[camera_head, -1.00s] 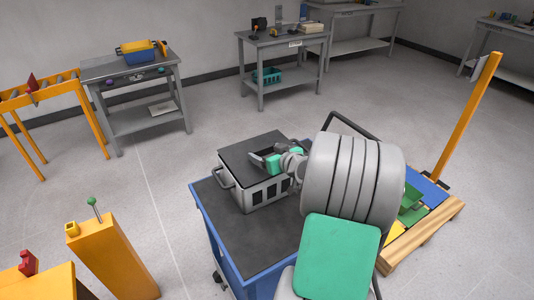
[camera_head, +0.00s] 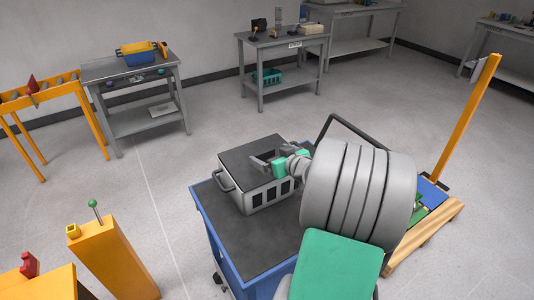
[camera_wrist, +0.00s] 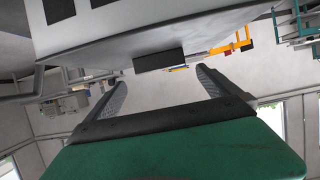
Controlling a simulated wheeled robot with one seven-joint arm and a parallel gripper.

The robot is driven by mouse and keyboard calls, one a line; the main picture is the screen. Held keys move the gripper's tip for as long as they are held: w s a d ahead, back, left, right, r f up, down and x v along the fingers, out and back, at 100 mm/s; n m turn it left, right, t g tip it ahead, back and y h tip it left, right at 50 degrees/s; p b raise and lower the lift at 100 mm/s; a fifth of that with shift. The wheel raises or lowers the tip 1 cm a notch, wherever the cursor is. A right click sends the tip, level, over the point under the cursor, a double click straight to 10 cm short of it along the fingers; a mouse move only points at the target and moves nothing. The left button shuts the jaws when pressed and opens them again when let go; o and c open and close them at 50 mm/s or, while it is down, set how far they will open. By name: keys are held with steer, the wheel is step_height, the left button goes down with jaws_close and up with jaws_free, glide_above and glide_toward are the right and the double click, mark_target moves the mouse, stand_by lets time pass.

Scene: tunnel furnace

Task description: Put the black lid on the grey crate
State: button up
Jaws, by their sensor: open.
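The grey crate (camera_head: 268,194) stands on the dark top of a blue cart. The black lid (camera_head: 250,154) lies flat on top of the crate and covers its opening. My gripper (camera_head: 262,162) is over the right part of the lid in the head view, with its jaws open and nothing between them. In the wrist view my open gripper (camera_wrist: 162,82) shows two dark fingers apart, with the crate's pale wall (camera_wrist: 150,45) close by. Whether a finger touches the lid or crate cannot be told.
The blue cart (camera_head: 217,232) has free dark surface in front of the crate. A wooden pallet (camera_head: 432,228) with an orange post (camera_head: 470,115) is at the right. An orange pillar (camera_head: 115,258) stands at the lower left. Grey workbenches are at the back.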

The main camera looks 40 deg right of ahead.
steer(key=v, duration=0.9)
